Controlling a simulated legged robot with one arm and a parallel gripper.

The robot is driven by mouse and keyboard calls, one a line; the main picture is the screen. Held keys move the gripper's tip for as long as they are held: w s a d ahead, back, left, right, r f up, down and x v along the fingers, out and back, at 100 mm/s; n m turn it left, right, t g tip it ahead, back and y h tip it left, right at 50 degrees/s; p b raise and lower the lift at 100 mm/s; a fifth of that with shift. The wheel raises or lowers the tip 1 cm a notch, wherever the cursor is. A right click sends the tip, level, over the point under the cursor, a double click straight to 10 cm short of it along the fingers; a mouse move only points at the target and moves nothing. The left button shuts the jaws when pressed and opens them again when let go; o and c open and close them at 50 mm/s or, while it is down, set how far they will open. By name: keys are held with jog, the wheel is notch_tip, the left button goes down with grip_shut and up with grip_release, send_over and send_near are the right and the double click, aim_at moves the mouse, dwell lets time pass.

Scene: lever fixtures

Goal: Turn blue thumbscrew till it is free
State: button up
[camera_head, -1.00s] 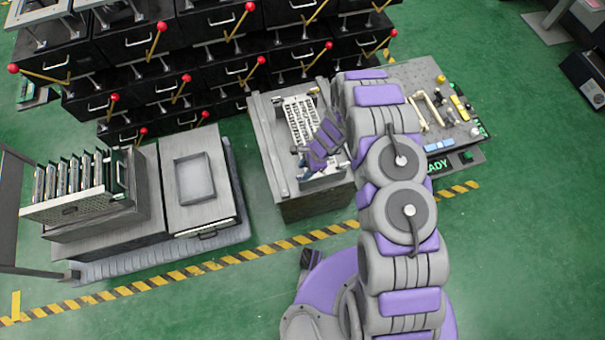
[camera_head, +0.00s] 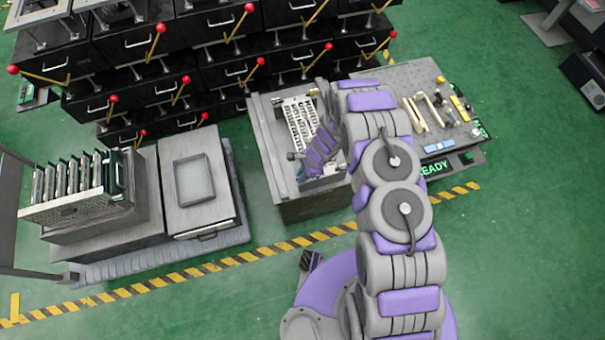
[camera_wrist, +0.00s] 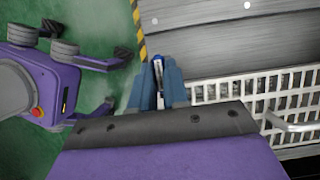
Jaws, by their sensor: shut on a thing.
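My gripper shows in the wrist view (camera_wrist: 159,72) as two blue-grey fingers closed on a small, narrow blue and pale piece, the blue thumbscrew (camera_wrist: 158,64). Only its tip shows between the fingers; its shaft and seat are hidden. The fingers are beside the corner of a white perforated rack (camera_wrist: 222,88). In the head view my purple and grey wrist is over the front of the grey fixture (camera_head: 268,150), which bears the same white rack (camera_head: 299,120). My wrist hides the thumbscrew there.
A grey bench with small parts and a "READY" sign (camera_head: 433,168) stands right of the fixture. Black drawers with red-knobbed levers (camera_head: 150,90) stand behind. A card rack (camera_head: 75,190) and a flat tray (camera_head: 193,180) are at left.

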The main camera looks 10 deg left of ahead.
jog(key=shift+w, duration=0.1)
grip_shut()
jog(key=shift+r+n+h+p, duration=0.1)
jog(key=shift+n+h+p, duration=0.3)
jog(key=shift+n, duration=0.3)
jog(key=shift+w+a+n+g+p, duration=0.15)
jog(key=shift+n+g+p, duration=0.25)
jog(key=shift+n, duration=0.8)
jog(key=n+h, duration=0.1)
jog(key=n, duration=0.1)
jog(key=n+g+h, duration=0.1)
jog(key=n, duration=0.2)
jog(key=shift+w+a, duration=0.1)
jog(key=shift+a, duration=0.05)
jog(key=n, duration=0.2)
jog(key=n+h, duration=0.1)
jog(key=n, duration=0.1)
jog(key=shift+a+h, duration=0.1)
jog(key=shift+h, duration=0.2)
jog(key=n+h, duration=0.1)
jog(key=n, duration=0.3)
jog(key=shift+a+n+h, duration=0.1)
jog(key=shift+n+h, duration=0.3)
jog(key=o, duration=0.7)
grip_release()
jog(key=shift+s, duration=0.2)
